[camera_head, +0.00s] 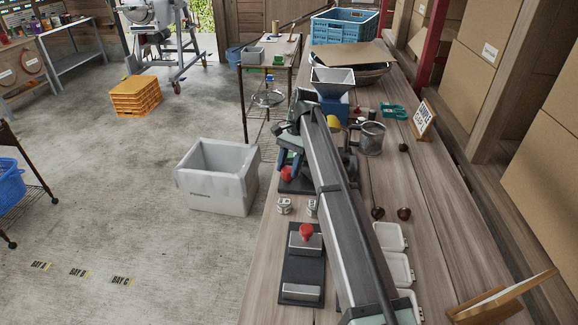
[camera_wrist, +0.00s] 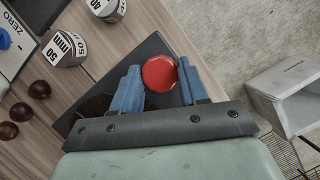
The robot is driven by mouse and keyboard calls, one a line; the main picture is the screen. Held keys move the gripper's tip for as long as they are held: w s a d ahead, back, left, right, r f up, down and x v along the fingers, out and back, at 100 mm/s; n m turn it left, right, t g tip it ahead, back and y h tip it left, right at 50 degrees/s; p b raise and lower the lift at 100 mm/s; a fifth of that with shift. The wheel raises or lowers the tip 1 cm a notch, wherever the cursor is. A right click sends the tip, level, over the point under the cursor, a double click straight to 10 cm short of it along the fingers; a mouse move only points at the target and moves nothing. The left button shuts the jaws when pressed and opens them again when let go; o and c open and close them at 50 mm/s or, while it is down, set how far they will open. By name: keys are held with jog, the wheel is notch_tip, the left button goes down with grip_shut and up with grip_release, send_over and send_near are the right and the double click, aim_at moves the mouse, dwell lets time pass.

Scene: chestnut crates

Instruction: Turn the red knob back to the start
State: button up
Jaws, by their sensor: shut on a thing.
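A round red knob (camera_wrist: 159,73) sits between the two blue fingers of my gripper (camera_wrist: 160,85) in the wrist view. The fingers are shut on it from both sides, and only its top shows between them. It stands over a dark base plate (camera_wrist: 150,46) on the wooden bench. In the head view the knob (camera_head: 287,174) shows just below my gripper (camera_head: 291,157), beside the bench's left edge, with the arm covering much of its base. Any marks that tell how far the knob is turned are hidden or too small to read.
Chestnuts (camera_head: 377,213) and white open boxes (camera_head: 397,270) lie right of the arm. A grey bin (camera_head: 217,190) stands on the floor.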

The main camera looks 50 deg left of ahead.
dwell(0.4)
jog(key=o, duration=1)
jog(key=shift+o, duration=0.2)
